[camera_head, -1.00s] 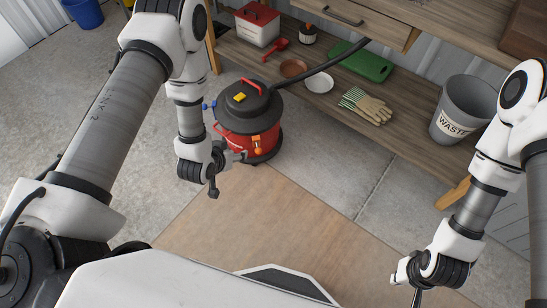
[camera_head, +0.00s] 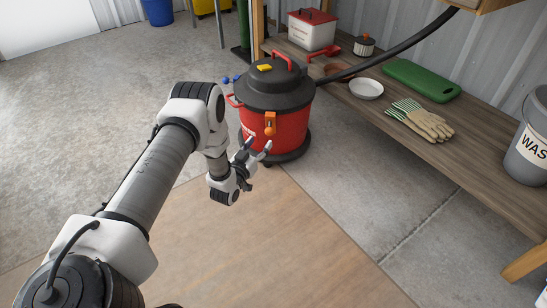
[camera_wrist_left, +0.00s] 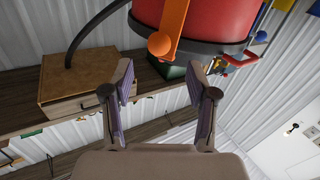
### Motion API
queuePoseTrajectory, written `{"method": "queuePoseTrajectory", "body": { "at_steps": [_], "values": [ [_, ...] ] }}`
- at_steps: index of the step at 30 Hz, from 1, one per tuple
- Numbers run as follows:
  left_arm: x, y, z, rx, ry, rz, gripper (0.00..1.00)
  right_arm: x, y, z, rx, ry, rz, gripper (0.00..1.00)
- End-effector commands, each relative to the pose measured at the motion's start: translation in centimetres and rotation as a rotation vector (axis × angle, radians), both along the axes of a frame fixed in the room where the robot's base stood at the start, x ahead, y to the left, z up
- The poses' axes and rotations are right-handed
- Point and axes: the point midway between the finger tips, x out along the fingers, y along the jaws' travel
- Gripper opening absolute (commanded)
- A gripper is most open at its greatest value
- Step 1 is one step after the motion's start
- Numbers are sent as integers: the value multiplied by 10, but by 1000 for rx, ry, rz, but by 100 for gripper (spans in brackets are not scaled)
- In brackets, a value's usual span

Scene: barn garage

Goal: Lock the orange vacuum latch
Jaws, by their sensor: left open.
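The red vacuum (camera_head: 285,128) with a dark lid stands on the floor. Its orange latch (camera_head: 270,123) hangs on the side facing me. My left gripper (camera_head: 258,148) is open and empty, just in front of the vacuum and slightly below the latch. In the left wrist view, the orange latch (camera_wrist_left: 173,22) with its rounded end is near the top, just beyond the space between my open fingers (camera_wrist_left: 160,68). I see no contact between fingers and latch. My right gripper is out of view.
A black hose (camera_head: 385,57) runs from the vacuum toward the upper right. The wooden shelf (camera_head: 470,155) at the right holds gloves (camera_head: 424,122), a white plate (camera_head: 366,88) and a green board (camera_head: 421,80).

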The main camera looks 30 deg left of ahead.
Motion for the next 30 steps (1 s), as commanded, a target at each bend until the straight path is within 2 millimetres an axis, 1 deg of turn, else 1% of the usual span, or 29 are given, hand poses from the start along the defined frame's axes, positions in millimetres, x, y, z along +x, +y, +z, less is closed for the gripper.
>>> {"method": "queuePoseTrajectory", "body": {
  "at_steps": [1, 5, 8, 12, 15, 18, 24, 25, 26, 27, 29, 30],
  "values": [
    [1, 0, -9, 0, 0, -1, 58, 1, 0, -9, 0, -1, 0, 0],
    [10, 0, -8, 0, 0, -2, 58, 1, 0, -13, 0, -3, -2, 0],
    [27, 2, -10, 1, -2, -2, 58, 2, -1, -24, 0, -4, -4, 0],
    [55, 6, -10, 0, -2, -2, 58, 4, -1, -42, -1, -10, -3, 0],
    [69, 7, -10, 0, 1, -3, 58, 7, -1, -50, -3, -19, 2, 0],
    [76, 8, -7, 0, 3, -2, 58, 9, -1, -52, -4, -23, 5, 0],
    [77, 8, -5, 0, 4, -1, 58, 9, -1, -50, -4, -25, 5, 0],
    [77, 8, -5, 0, 4, -1, 55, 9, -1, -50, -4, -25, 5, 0],
    [77, 8, -5, 0, 4, -1, 44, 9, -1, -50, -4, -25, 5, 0],
    [77, 9, -5, 0, 4, -1, 30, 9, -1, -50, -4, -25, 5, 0],
    [77, 9, -5, 0, 4, -1, 9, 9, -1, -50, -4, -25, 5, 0],
    [77, 9, -5, 0, 4, -1, 0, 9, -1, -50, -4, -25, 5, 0]
  ]
}}
